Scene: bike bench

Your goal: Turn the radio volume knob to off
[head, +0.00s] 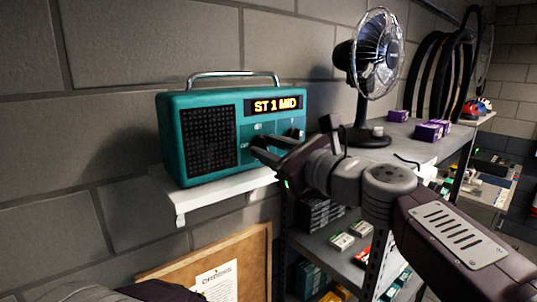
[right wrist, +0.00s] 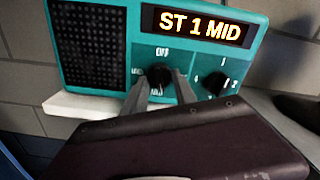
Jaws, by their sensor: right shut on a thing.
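The teal radio (head: 172,130) stands on a white wall shelf, and its display (head: 274,104) reads "ST 1 MID". In the right wrist view the radio (right wrist: 130,50) fills the upper part. My right gripper (right wrist: 160,82) is shut on the left black knob (right wrist: 158,74), which has "OFF" printed above it and other labels partly hidden by the fingers. The second knob (right wrist: 214,83), with numbers around it, is to the right and apart from the fingers. In the head view my right gripper (head: 258,146) reaches the radio's front from the right. My left gripper is not in view.
The white wall shelf (head: 225,198) holds the radio. A fan (head: 372,60) stands on the grey shelving to the right, near purple boxes (head: 430,131) and hanging tyres (head: 428,70). A corkboard (head: 250,262) leans below.

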